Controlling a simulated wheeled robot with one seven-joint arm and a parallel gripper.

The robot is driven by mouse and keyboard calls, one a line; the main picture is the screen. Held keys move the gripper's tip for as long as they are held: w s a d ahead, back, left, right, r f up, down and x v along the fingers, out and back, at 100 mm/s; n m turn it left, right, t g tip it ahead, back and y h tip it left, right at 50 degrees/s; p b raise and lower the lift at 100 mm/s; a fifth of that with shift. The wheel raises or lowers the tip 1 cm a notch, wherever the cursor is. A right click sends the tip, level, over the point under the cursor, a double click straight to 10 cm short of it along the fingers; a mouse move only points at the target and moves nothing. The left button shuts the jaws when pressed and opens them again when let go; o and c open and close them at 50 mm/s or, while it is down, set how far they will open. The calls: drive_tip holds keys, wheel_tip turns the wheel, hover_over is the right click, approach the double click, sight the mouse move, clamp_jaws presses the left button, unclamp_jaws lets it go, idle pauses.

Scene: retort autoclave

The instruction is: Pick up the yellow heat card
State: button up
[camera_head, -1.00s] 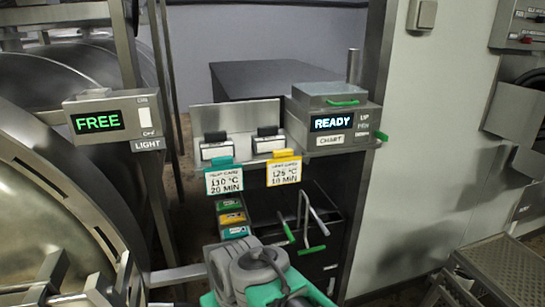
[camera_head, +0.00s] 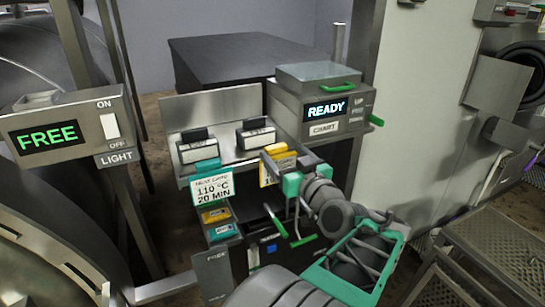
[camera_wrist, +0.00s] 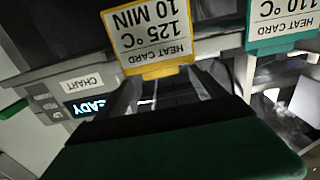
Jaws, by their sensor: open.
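The yellow heat card (camera_head: 267,172), marked 125 °C 10 MIN, hangs at the front of the metal shelf, partly hidden behind my gripper. In the wrist view the card (camera_wrist: 150,40) appears upside down, with its yellow tab edge close to the fingertips. My gripper (camera_head: 287,168) is open in front of the card. In the wrist view its two fingers (camera_wrist: 165,85) point toward the yellow tab, with a gap between them; I cannot tell whether the tab is between them. The teal heat card (camera_head: 212,187), marked 110 °C 20 MIN, hangs to the left.
The chart recorder box (camera_head: 318,112) reading READY stands right of the shelf (camera_head: 212,105). Two black-clipped labels stand on the shelf. A FREE panel (camera_head: 70,130) with a light switch is at left. Green-ended handles (camera_head: 302,240) and coloured cards (camera_head: 216,215) sit below.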

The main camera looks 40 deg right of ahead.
drive_tip(key=p+x, duration=0.3)
drive_tip(key=x, duration=0.3)
drive_tip(key=shift+w+r, duration=0.15)
drive_tip(key=shift+w, duration=0.35)
drive_tip(key=c, duration=1.5)
drive_tip(key=shift+o, duration=0.2)
